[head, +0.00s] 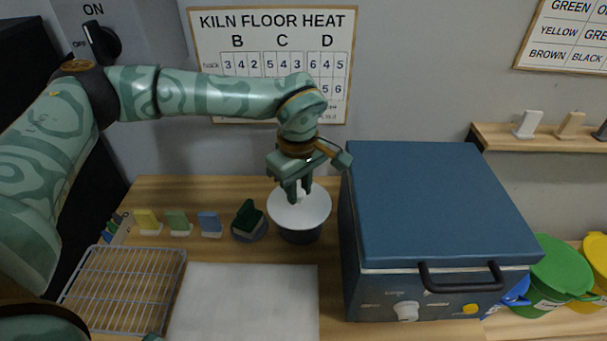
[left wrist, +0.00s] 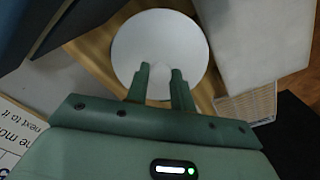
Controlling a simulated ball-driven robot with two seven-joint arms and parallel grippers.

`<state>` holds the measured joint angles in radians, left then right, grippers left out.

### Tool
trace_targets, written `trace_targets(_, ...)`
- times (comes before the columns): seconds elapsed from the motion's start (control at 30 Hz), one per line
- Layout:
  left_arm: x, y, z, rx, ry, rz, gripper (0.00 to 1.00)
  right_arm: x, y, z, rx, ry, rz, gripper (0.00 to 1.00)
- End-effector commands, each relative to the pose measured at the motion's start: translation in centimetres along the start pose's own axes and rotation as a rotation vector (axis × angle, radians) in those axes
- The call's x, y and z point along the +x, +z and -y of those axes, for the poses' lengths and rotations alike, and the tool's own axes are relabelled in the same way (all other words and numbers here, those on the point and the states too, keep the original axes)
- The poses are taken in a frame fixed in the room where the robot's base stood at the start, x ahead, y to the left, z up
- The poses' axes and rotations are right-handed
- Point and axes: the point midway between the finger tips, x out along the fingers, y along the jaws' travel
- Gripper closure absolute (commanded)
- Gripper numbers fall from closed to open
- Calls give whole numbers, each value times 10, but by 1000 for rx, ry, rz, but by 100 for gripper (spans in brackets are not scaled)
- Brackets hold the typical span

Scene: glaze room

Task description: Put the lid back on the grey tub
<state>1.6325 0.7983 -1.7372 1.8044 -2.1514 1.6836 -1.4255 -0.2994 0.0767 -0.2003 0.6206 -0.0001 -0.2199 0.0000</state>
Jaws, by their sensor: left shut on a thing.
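The grey tub (head: 300,236) stands on the wooden bench just left of the blue kiln, its dark wall showing below a round white lid (head: 284,213). My left gripper (head: 299,190) points down from above and is shut on the small knob of the lid. The lid lies about level over the tub's mouth and hides it. I cannot tell whether it rests on the rim or hangs just above. In the left wrist view the lid (left wrist: 160,38) is a white disc beyond the fingertips (left wrist: 161,72).
The blue kiln (head: 435,205) stands close on the right. A white slab (head: 245,305) and wire rack (head: 125,290) lie in front.

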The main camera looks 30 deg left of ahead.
Motion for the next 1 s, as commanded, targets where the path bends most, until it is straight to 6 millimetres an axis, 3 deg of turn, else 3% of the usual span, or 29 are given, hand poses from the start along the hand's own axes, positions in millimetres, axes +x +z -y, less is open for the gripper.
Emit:
trace_targets(0.1,14,-19,-23,-420,-10,4,100,6,2,0,0,-1,3,64)
trace_targets(0.2,18,-33,-35,-714,-19,6,100,6,1,0,0,-1,3,64)
trace_targets(0.37,25,-46,-44,-1003,-36,7,100,6,2,0,0,0,3,64)
trace_targets(0.67,40,-49,-46,-1074,-41,6,100,18,6,-2,-2,1,11,64)
trace_targets(1.0,76,-48,-44,-1070,-43,5,100,49,16,1,-2,-4,30,64)
